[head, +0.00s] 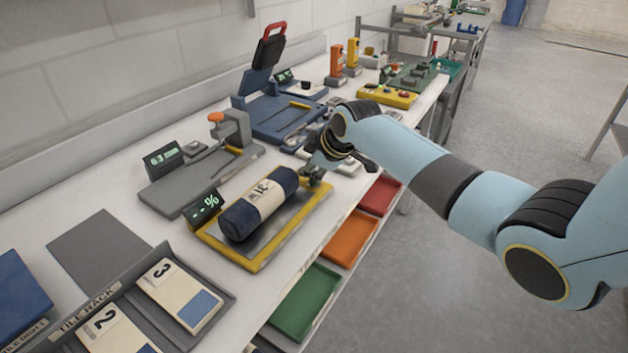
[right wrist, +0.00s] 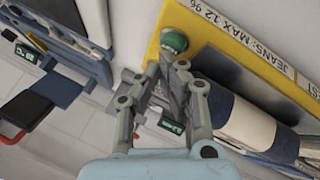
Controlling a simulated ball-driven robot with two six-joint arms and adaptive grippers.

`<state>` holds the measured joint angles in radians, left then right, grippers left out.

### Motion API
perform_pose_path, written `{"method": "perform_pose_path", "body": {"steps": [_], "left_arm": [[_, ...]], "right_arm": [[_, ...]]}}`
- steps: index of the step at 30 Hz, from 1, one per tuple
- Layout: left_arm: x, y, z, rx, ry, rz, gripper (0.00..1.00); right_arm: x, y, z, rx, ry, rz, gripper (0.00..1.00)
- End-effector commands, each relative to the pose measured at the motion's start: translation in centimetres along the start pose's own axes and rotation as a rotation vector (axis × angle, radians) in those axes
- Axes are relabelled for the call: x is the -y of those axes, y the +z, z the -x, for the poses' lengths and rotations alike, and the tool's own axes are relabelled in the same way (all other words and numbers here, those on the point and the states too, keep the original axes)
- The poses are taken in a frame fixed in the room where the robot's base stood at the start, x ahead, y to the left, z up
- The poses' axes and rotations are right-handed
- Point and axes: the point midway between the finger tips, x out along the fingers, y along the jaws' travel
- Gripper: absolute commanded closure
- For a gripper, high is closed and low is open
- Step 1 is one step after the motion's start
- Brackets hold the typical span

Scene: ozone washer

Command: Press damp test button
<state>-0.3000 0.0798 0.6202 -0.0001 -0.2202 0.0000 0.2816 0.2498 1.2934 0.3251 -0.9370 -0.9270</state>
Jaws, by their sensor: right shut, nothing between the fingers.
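The damp tester is a yellow-edged tray (head: 256,264) with a rolled dark blue cloth (head: 262,205) in a pale band lying on it. Its small display (head: 205,205) reads "-- %" in green. In the right wrist view a round green button (right wrist: 174,41) sits on the tester's yellow edge (right wrist: 205,20), near a label "JEANS: MAX 12 %". My right gripper (head: 316,178) is shut and empty over the tester's far right corner; its fingertips (right wrist: 172,66) are right by the button. I cannot tell whether they touch it. The gripper hides the button in the head view. My left gripper is out of view.
A tile rack (head: 222,290) is at the near end. Green, orange (head: 351,238) and red trays sit below the bench edge.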

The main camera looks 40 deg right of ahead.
Motion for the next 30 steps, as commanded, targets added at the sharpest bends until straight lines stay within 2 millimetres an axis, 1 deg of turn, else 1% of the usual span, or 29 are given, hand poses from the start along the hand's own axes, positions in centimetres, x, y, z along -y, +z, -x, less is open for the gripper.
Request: {"method": "perform_pose_path", "body": {"steps": [30], "left_arm": [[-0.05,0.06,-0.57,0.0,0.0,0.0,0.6]], "right_arm": [[0.47,0.38,-0.78,-0.001,-0.001,-0.001,1.0]]}}
